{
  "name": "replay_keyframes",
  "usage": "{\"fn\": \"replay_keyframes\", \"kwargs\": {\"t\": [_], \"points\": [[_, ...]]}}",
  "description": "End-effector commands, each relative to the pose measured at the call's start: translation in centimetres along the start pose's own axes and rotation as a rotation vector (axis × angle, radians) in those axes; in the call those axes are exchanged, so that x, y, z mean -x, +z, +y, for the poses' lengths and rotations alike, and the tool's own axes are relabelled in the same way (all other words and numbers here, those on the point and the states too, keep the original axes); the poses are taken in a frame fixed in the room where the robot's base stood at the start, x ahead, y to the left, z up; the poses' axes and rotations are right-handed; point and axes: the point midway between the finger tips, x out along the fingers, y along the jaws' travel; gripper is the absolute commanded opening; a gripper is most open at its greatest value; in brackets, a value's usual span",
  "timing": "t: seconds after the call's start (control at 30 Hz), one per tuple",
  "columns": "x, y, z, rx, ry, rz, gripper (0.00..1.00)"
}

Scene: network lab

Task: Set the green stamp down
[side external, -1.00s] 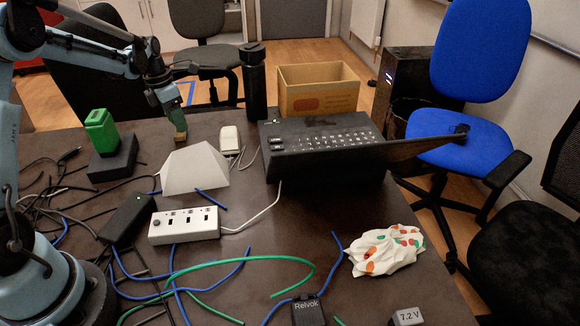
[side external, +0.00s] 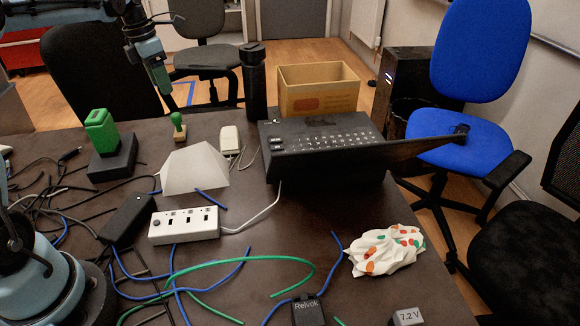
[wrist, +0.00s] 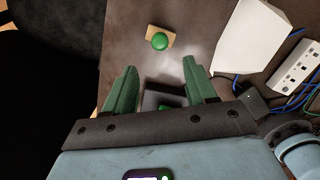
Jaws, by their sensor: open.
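The green stamp (side external: 178,127) stands upright on the dark table, with its round green knob on top and a tan base below. It stands behind the white wedge-shaped block (side external: 190,170). In the wrist view the stamp (wrist: 160,41) lies beyond the fingertips, clear of both fingers. My gripper (wrist: 158,68) is open and empty, its two green fingers spread apart. In the side view my gripper (side external: 162,88) hangs above and to the left of the stamp, apart from it.
A green block (side external: 101,130) sits on a black box (side external: 113,158) left of the stamp. A power strip (side external: 184,225) and cables lie nearer the front.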

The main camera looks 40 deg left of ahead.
Motion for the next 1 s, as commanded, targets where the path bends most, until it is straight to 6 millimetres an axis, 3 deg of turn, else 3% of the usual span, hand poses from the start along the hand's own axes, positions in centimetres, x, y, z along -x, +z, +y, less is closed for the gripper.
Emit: {"fn": "replay_keyframes", "kwargs": {"t": [0.17, 0.27, 0.47, 0.63, 0.8, 1.0], "points": [[1.1, 0.1, -0.7, -0.057, 0.008, -0.006, 0.56], [1.9, 0.5, -2.7, -0.223, 0.031, -0.021, 0.56], [3.5, 0.8, -9.4, -0.812, 0.132, -0.059, 0.56], [4.0, -0.3, -15.0, -1.350, 0.247, -0.064, 0.56], [3.3, -2.3, -20.2, -1.880, 0.385, -0.037, 0.56], [1.5, -4.8, -24.8, -2.430, 0.568, 0.045, 0.56]]}}
